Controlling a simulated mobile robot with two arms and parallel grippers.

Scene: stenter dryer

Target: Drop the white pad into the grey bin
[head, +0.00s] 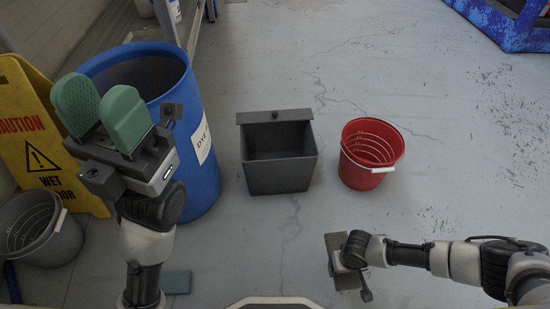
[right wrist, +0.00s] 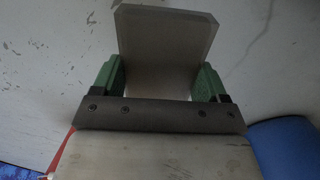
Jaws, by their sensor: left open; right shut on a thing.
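The white pad (right wrist: 166,50) looks pale grey, flat and cut at the corners. It sits between the green fingers of my right gripper (right wrist: 165,82), which is shut on it. In the head view my right gripper (head: 343,262) points down over the floor, in front of the bins, and hides the pad. The grey bin (head: 279,178) is a dark rectangular box, open at the top, with a raised back plate. It stands beyond and left of my right gripper, apart from it. My left gripper (head: 101,106) is raised at the left, open and empty.
A red bucket (head: 367,165) stands right of the bin; a blue drum (head: 199,165) stands left. A yellow caution sign (head: 35,140) and grey bucket (head: 42,240) are far left. A teal flat piece (head: 177,283) lies on the floor. Floor at right is clear.

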